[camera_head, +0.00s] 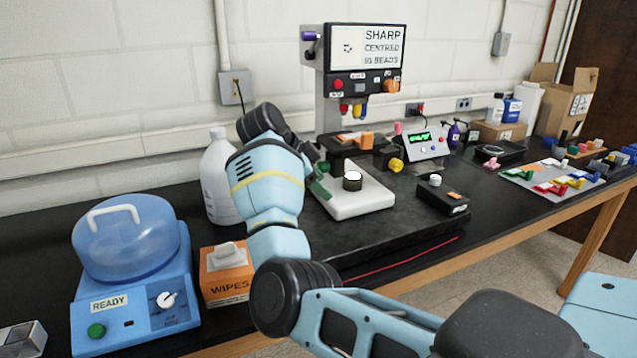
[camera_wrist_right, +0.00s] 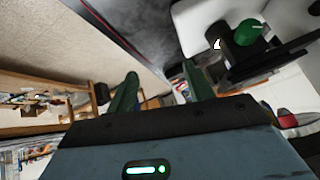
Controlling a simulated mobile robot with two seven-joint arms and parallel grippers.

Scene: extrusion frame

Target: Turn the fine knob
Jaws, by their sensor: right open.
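The microscope (camera_head: 345,110) stands at the back of the bench on a white base (camera_head: 370,203). Its screen (camera_head: 368,47) reads SHARP, CENTRED, 10 BEADS. A yellow knob (camera_head: 396,165) shows on the right of its stage. A short black cylinder with a pale top (camera_head: 352,181) sits on the base. In the right wrist view a green knob (camera_wrist_right: 249,32) shows on a dark part over a white surface. No label shows which knob is the fine one. My right gripper (camera_head: 318,182) is by the base's left side, its green fingers (camera_wrist_right: 160,82) apart and empty. My left gripper is out of view.
A blue centrifuge (camera_head: 135,317) and an orange wipes box (camera_head: 225,283) stand at left, with a white bottle (camera_head: 215,175) behind. A small black box (camera_head: 441,198) and a green-display unit (camera_head: 421,146) stand right of the microscope. The front mat is mostly clear.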

